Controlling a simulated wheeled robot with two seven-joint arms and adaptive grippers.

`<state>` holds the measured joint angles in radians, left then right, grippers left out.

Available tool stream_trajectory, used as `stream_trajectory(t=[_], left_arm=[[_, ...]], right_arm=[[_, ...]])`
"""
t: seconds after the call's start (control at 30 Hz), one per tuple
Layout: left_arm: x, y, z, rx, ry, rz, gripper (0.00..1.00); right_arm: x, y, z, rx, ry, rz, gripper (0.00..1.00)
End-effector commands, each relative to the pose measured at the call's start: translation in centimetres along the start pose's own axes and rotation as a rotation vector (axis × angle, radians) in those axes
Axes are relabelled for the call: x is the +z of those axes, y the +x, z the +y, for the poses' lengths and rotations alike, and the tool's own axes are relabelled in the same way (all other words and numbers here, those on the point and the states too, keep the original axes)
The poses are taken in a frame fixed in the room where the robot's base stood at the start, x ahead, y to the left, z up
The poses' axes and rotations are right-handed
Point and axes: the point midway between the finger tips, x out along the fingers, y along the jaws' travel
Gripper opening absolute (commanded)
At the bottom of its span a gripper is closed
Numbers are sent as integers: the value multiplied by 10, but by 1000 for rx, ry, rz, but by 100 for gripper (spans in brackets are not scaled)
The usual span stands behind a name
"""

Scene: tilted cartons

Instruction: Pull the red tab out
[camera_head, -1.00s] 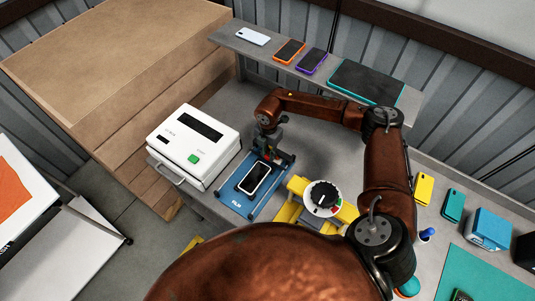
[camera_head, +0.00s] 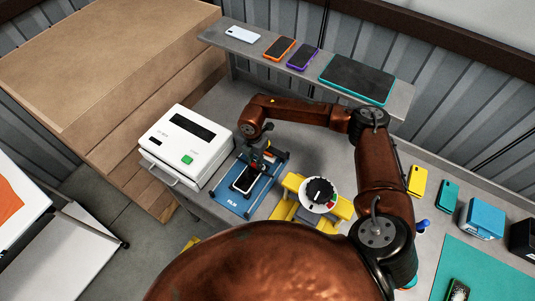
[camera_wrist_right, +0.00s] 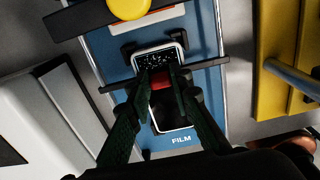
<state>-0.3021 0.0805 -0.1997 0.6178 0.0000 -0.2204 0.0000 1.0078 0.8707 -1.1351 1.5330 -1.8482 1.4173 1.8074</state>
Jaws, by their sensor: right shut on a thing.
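The red tab (camera_wrist_right: 160,78) shows in the right wrist view between the dark fingers of my right gripper (camera_wrist_right: 160,75), which is shut on it. It sits over a phone (camera_wrist_right: 171,114) with a dark screen and a pale rim, part of which shows speckles. The phone lies on the blue film tray (camera_wrist_right: 181,143) marked FILM. My left gripper is not in view.
A white machine (camera_head: 187,145) with a green button stands left of the tray. A yellow fixture with a black-and-white dial (camera_head: 319,194) stands close on the right. A thin dark bar (camera_wrist_right: 212,63) crosses the tray. A grey shelf (camera_head: 245,48) with phones runs behind.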

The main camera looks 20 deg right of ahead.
Motion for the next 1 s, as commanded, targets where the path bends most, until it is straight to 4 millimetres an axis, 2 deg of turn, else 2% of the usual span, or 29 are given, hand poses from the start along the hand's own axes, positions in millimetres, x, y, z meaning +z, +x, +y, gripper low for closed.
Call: stream_trajectory(t=[0.03,0.1,0.23,0.4,0.5,0.67,1.0], left_arm=[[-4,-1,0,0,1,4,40],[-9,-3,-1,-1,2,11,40],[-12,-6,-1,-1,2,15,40],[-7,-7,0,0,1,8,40],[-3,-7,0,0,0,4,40],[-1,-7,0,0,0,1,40],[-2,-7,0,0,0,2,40]], right_arm=[[-20,-1,3,-4,-16,3,0],[-41,-1,5,-4,-23,4,0],[-75,-1,5,-6,-23,3,0],[-109,0,4,-4,-21,2,0],[-123,0,4,-4,-19,1,0],[-134,0,3,-4,-16,1,0],[-136,0,3,-5,-15,1,0]])
